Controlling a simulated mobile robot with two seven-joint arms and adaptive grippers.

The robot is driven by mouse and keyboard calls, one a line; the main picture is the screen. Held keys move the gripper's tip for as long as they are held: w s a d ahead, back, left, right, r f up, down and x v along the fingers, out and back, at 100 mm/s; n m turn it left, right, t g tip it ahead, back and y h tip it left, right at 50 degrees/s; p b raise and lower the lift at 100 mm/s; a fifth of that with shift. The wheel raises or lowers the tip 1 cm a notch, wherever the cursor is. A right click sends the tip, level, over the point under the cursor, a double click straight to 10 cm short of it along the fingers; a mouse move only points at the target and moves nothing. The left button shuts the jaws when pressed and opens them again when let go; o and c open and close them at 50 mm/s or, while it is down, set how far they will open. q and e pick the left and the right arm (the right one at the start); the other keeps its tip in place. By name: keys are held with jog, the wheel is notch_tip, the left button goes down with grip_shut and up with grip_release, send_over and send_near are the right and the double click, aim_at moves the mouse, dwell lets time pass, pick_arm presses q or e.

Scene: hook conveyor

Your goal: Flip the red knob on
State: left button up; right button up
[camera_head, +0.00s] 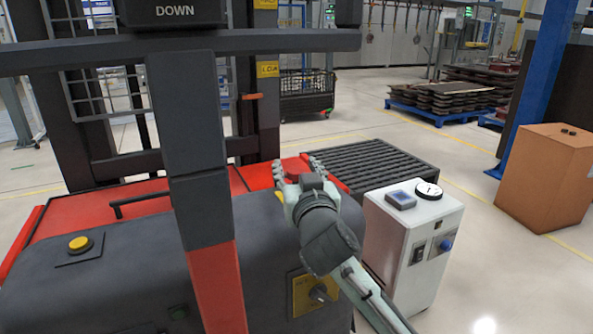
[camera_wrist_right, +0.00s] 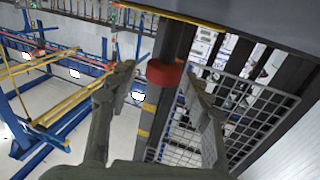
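In the right wrist view, a round red knob (camera_wrist_right: 165,74) sits on a dark post, in the gap between the two fingers of my right gripper (camera_wrist_right: 158,82). The fingers are spread apart with visible space on each side of the knob, and I see no contact. In the head view, my right gripper (camera_head: 298,167) is above the far edge of the dark machine body, with its fingers pointing away and apart. My left gripper is not in view.
The dark machine body (camera_head: 130,285) has a yellow button (camera_head: 80,244) and a knob on a yellow plate (camera_head: 304,294). A dark upright post (camera_head: 190,130) stands in front. A white control box (camera_head: 405,225) and roller conveyor (camera_head: 370,165) are right of my gripper.

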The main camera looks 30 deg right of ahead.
jog(key=shift+f, duration=0.1)
jog(key=shift+s+a, duration=0.15)
jog(key=shift+s, duration=0.2)
jog(key=v, duration=0.6)
jog(key=shift+s+a, duration=0.1)
jog(key=shift+s, duration=0.3)
